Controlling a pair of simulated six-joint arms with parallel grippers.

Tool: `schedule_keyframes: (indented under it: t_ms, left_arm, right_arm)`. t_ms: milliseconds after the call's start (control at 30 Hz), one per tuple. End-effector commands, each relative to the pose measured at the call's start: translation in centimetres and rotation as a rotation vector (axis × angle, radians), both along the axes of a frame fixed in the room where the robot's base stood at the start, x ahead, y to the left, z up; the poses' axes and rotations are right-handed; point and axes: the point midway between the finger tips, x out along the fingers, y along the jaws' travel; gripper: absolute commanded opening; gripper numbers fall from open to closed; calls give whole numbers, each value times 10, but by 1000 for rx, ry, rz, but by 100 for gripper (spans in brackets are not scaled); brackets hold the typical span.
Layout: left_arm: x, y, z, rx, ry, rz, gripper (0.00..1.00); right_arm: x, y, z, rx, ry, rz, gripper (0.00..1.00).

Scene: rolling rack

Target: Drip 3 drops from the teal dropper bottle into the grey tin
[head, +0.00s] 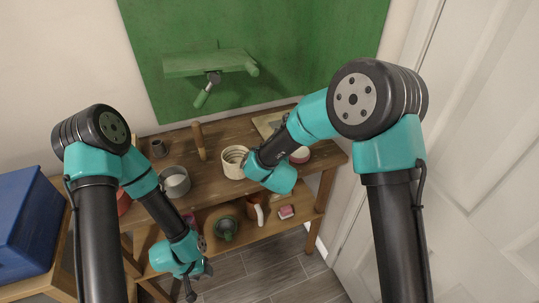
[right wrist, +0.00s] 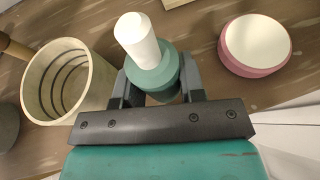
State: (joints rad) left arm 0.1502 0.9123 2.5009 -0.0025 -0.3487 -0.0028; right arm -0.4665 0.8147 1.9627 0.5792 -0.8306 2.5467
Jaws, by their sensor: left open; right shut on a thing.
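The teal dropper bottle (right wrist: 152,76) with a white top shows in the right wrist view, between the fingers of my right gripper (right wrist: 157,84). That gripper is shut on it. I cannot tell whether the bottle rests on the shelf or is lifted. In the head view my right arm hides the bottle and the fingers. The grey tin (head: 176,189) stands open on the top shelf, left of a cream ribbed pot. My left gripper (head: 198,274) is open and empty, low in front of the rack, below the tin.
The cream ribbed pot (head: 232,171) stands close to my right gripper. A pink round container with a pale top (right wrist: 256,47) is right of the bottle. A wooden peg (head: 199,141) and small grey cup (head: 158,148) stand behind the tin. A blue bin (head: 30,225) is far left.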

Motion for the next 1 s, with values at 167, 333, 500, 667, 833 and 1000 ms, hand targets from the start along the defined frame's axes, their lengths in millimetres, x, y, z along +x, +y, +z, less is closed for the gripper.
schedule_keyframes:
  t_ms: [167, 333, 500, 667, 833, 1000]
  left_arm:
    - [0, 0, 0, 0, 0, 0, 43]
    - [0, 0, 0, 0, 0, 0, 43]
    - [0, 0, 0, 0, 0, 0, 43]
    - [0, 0, 0, 0, 0, 0, 43]
    - [0, 0, 0, 0, 0, 0, 43]
    - [0, 0, 0, 0, 0, 0, 43]
  right_arm:
    - [24, 0, -2, 0, -1, -1, 13]
    - [27, 0, -3, -1, 0, 0, 13]
    - [26, 0, -2, -1, 0, 0, 13]
    - [37, 0, -4, 0, -1, -1, 13]
    - [43, 0, -24, -3, 5, 2, 13]
    - [43, 0, -36, -1, 1, 0, 13]
